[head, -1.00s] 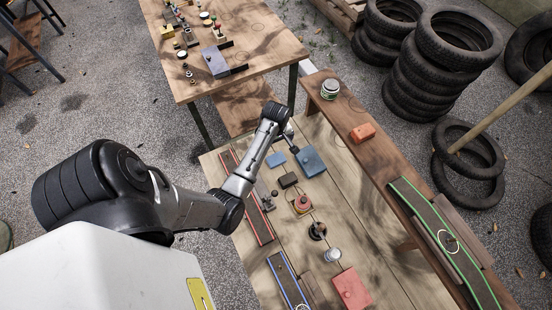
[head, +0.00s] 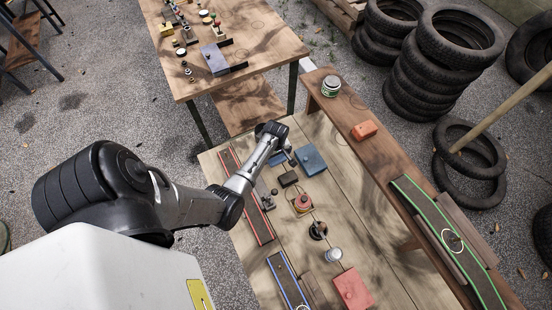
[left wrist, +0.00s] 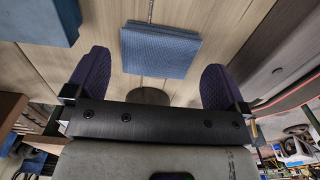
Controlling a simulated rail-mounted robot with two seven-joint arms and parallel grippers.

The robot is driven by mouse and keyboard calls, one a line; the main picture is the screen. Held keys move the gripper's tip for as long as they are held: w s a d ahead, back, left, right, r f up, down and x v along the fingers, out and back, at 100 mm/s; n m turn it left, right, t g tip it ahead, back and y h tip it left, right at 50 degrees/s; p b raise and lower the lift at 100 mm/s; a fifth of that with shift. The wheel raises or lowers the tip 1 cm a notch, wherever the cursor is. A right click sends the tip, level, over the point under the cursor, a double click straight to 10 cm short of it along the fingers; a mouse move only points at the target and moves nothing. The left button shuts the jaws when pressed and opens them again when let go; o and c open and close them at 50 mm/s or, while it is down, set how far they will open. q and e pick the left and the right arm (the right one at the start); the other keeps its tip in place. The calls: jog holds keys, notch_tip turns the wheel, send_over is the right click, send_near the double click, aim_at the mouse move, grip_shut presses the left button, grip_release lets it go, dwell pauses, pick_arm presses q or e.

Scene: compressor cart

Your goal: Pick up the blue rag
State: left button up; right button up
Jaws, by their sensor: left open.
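The blue rag (head: 277,159) is a small flat folded square on the wooden cart top, partly hidden by my left arm in the head view. In the left wrist view the blue rag (left wrist: 160,48) lies just beyond the gap between my fingers, roughly centred. My left gripper (left wrist: 157,75) is open and empty, with one dark padded finger at each side. In the head view my left gripper (head: 289,158) hangs over the cart close to the rag. I cannot tell its exact height above it. My right gripper is not in view.
A blue box (head: 310,160) stands right of the rag. A small black block (head: 288,179) and a red-topped part (head: 303,202) lie nearer. A red-edged strip (head: 247,195) runs along the cart's left side. A bench with an orange block (head: 365,130) stands to the right.

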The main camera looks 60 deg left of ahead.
pick_arm(q)
jog(key=shift+f, duration=0.95)
jog(key=shift+c, duration=0.3)
jog(key=c, duration=0.7)
